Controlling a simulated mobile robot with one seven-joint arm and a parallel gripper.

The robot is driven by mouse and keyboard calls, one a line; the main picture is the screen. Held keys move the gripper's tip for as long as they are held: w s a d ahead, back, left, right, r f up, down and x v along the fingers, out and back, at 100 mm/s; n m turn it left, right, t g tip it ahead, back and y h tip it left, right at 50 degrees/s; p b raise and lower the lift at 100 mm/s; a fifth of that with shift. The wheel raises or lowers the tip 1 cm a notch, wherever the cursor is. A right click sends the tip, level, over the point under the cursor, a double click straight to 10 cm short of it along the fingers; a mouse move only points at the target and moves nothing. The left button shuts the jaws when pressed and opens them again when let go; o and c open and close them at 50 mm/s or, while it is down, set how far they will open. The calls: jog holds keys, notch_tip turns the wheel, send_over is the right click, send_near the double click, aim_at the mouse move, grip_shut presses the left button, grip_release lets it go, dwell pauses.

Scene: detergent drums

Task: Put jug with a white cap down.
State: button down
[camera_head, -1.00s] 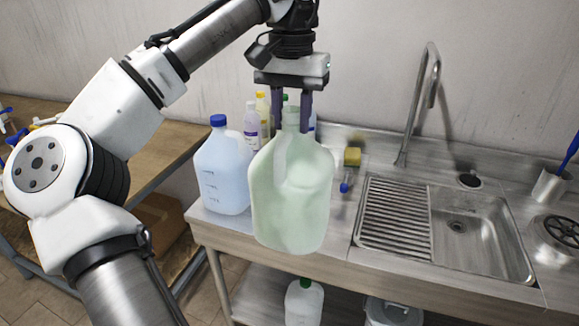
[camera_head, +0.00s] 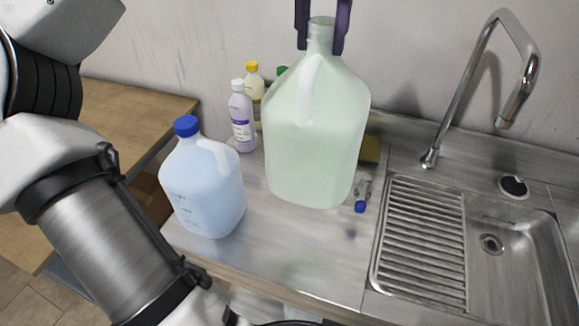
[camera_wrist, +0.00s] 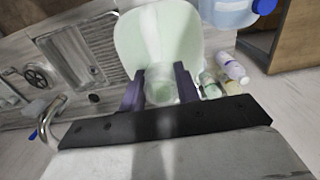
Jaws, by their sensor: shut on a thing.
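The large pale green jug (camera_head: 315,140), with a whitish, translucent cap (camera_head: 321,24), hangs upright in front of the back wall, over the steel counter. My gripper (camera_head: 320,45) is shut on the jug at its cap and neck, one dark finger on each side. A faint reflection on the counter lies below the jug's base, so the base looks clear of the surface. In the wrist view the jug (camera_wrist: 160,35) extends away between the fingers (camera_wrist: 160,78). The fingers partly cover its neck.
A blue jug with a blue cap (camera_head: 204,185) stands close on the left. A purple-labelled bottle (camera_head: 242,118) and a yellow-capped bottle (camera_head: 253,80) stand behind. A small blue-capped bottle (camera_head: 362,190) and a sponge (camera_head: 371,150) are at right. The front counter (camera_head: 300,260) is bare, beside the sink (camera_head: 500,250).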

aim_at(315, 123)
jog(key=shift+w, duration=0.15)
jog(key=shift+f+b, duration=2.1)
jog(key=shift+f, duration=7.9)
jog(key=c, duration=1)
grip_release()
jog(key=shift+c, duration=0.2)
